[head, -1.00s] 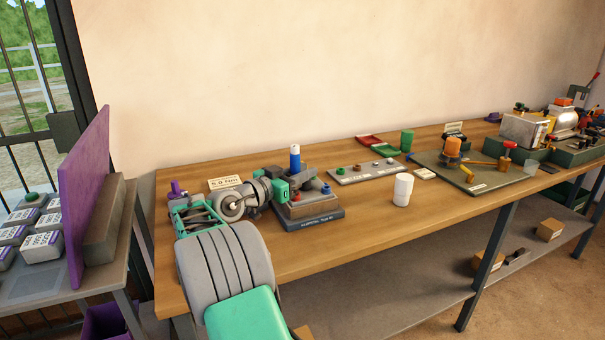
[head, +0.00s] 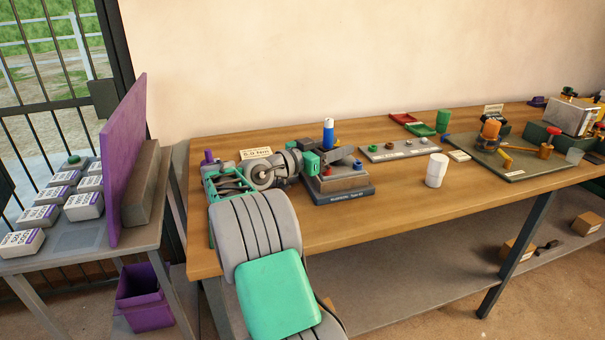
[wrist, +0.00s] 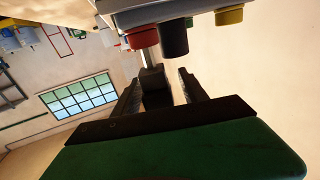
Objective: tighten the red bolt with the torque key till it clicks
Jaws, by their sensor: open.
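The red bolt (head: 327,171) appears as a small red spot on the grey block fixture (head: 340,194) on the workbench, with a blue bolt (head: 357,164) to its right. My gripper's green body (head: 312,162) is close beside the fixture's left side; its fingers are hard to make out there. In the wrist view my gripper (wrist: 160,92) is open. A dark block (wrist: 154,84) with a thin grey shaft shows between or beyond the jaws; I cannot tell whether it is the torque key. Red (wrist: 143,38), black (wrist: 174,40) and yellow (wrist: 229,15) cylinders are above.
A blue-and-white cylinder (head: 328,133) stands upright at the fixture. A white cup (head: 436,170) and a grey plate with bolts (head: 405,149) are to the right. A purple panel (head: 124,160) rises on the left table. The bench front between the fixture and cup is clear.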

